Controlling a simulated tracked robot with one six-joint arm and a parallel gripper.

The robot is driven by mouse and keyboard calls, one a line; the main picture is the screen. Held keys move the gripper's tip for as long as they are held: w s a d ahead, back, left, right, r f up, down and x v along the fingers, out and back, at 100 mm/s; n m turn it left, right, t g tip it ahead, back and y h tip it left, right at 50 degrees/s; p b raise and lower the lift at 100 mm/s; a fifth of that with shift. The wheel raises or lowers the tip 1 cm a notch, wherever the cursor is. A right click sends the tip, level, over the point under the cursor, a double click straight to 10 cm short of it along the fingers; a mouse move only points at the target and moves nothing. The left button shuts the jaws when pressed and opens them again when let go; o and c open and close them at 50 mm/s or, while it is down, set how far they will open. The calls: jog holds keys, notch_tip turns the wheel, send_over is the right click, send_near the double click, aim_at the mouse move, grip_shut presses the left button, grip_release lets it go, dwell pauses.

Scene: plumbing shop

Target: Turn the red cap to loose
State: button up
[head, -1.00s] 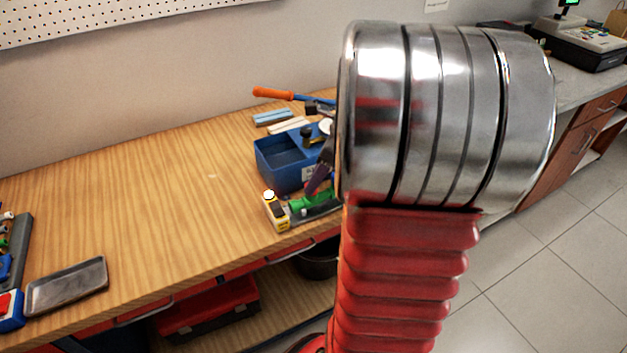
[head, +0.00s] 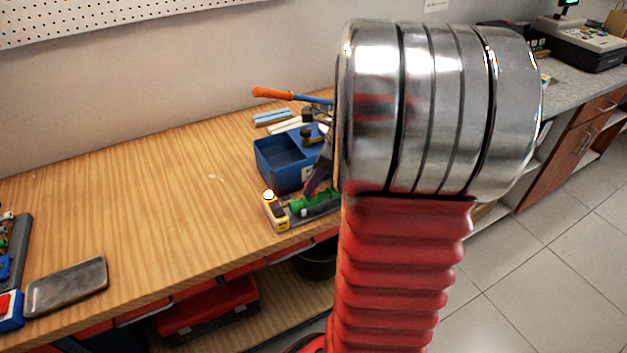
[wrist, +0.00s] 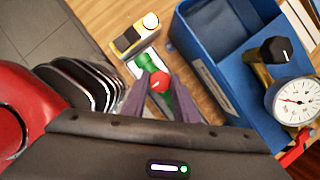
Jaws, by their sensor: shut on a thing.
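The red cap (wrist: 159,82) shows in the wrist view between the fingers of my gripper (wrist: 160,88). The gripper is shut on the cap. The cap sits on a green fitting (wrist: 147,63), which lies in a grey tray or holder on the bench. In the head view the green fitting (head: 297,204) shows near the bench's front edge, and my arm hides the cap. The cap's turn angle cannot be read clearly.
A yellow box with a white button (head: 276,211) stands left of the fitting. A blue bin (head: 281,167) is behind it. A pressure gauge (wrist: 295,101) and black knob (wrist: 275,50) are right in the wrist view. The bench's left middle is clear.

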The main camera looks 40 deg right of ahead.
jog(key=shift+c, duration=0.8)
